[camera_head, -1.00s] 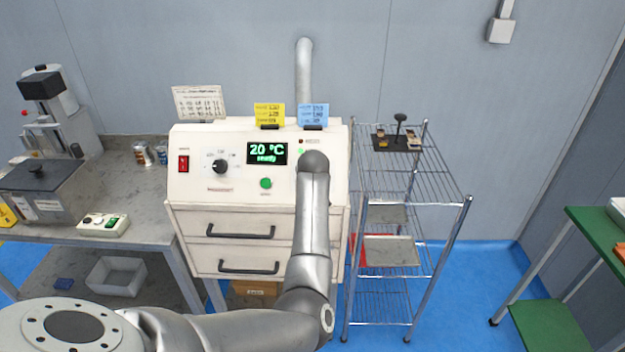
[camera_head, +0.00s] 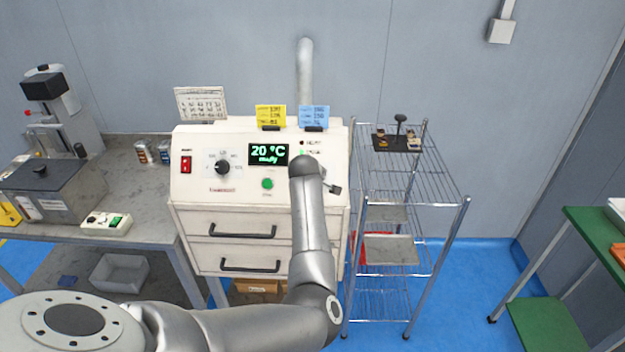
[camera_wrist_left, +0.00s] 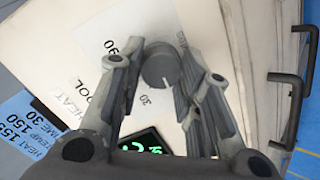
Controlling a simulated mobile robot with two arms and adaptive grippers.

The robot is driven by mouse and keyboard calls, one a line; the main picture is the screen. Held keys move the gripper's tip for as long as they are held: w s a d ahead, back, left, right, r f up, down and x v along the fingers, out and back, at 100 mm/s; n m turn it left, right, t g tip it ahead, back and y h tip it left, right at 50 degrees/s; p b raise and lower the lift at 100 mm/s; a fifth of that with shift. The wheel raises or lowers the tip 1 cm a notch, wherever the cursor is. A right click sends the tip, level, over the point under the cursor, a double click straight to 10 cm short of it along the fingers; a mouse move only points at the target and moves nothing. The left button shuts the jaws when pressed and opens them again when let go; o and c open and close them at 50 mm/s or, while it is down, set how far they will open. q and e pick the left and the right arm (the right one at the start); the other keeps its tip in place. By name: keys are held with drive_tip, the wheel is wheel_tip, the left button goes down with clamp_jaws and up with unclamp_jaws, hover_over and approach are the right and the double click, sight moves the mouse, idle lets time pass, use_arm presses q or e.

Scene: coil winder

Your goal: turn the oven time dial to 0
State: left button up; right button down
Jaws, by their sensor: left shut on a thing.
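The time dial (camera_wrist_left: 160,66) is a round dark grey knob on the oven's cream front panel. In the left wrist view it sits between my left gripper's fingers (camera_wrist_left: 155,72), which are shut on it. A short pale mark shows on the knob's lower edge. The printed numbers 30 and 90 show beside the dial; I cannot see a 0. In the head view the oven (camera_head: 200,205) stands ahead, and my left arm hides the dial. Part of my left gripper (camera_head: 333,188) shows right of the wrist. My right gripper is not in view.
Another black dial (camera_head: 222,167), a green button (camera_head: 267,184) and a display (camera_head: 268,154) reading 20 °C are left of my wrist. Drawer handles (camera_head: 243,232) stick out below. A wire rack (camera_head: 410,180) stands close on the right.

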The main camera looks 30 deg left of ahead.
use_arm(q)
drive_tip(key=shift+r+n, duration=0.1)
drive_tip(key=shift+n, duration=0.3)
drive_tip(key=o, duration=0.9)
drive_tip(key=shift+a, duration=0.1)
drive_tip(key=shift+o, duration=0.6)
wheel_tip(320, 180, up, 10)
